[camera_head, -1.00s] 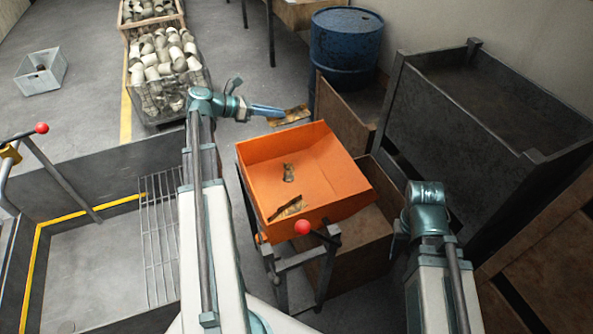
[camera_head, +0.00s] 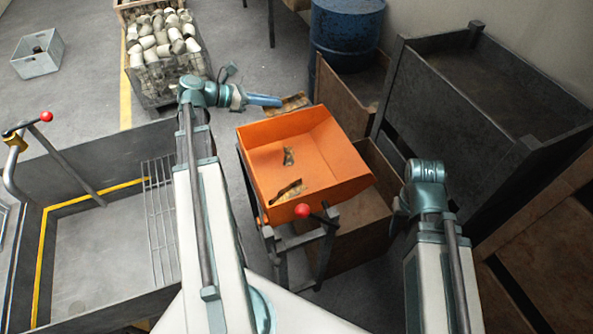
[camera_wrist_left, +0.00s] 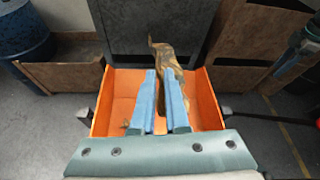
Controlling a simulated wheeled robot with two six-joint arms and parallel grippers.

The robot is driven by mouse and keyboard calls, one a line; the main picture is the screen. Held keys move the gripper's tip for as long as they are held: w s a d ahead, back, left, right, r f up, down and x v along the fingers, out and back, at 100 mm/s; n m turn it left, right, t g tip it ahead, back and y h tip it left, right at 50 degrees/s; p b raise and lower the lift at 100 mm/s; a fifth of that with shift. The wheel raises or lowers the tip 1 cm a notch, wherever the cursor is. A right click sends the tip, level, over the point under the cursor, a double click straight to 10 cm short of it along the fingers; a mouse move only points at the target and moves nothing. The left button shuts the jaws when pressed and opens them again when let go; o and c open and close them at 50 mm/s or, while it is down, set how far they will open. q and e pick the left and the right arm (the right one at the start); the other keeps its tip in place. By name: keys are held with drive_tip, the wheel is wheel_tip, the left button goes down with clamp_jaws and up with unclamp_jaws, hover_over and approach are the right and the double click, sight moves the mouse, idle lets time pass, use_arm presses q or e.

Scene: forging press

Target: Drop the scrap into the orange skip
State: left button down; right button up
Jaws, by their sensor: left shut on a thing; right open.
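My left gripper (camera_head: 268,100) is shut on a rusty brown scrap (camera_head: 293,103). The scrap also shows in the left wrist view (camera_wrist_left: 170,65), sticking out past the blue fingertips. In the head view it appears at the far edge of the orange skip (camera_head: 350,168). In the left wrist view the skip (camera_wrist_left: 209,106) lies below the fingers. Two scrap pieces (camera_head: 288,156) (camera_head: 287,192) lie on the skip's floor. My right gripper (camera_wrist_left: 294,64) is apart from the skip at the right; its fingers are mostly hidden in the head view.
A blue drum (camera_head: 346,38), brown boxes (camera_head: 342,92) and a dark metal bin (camera_head: 465,110) stand behind and right of the skip. A red-knobbed lever (camera_head: 303,211) is at the skip's near side. A crate of pale billets (camera_head: 165,75) stands at the back left.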

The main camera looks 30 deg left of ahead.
use_arm(q)
wheel_tip(320, 180, down, 2)
drive_tip(key=shift+f+b, duration=0.2)
drive_tip(key=shift+b, duration=0.55)
use_arm(e)
wheel_tip(320, 180, down, 2)
drive_tip(key=shift+f, duration=0.15)
use_arm(q)
drive_tip(key=c, duration=0.8)
unclamp_jaws()
drive_tip(key=shift+r, duration=0.1)
drive_tip(key=shift+c, duration=0.2)
drive_tip(key=p+v, duration=0.5)
drive_tip(key=v, duration=0.8)
drive_tip(key=shift+s+a, duration=0.2)
drive_tip(key=shift+s, duration=0.15)
use_arm(e)
wheel_tip(320, 180, up, 5)
drive_tip(key=shift+r, duration=0.15)
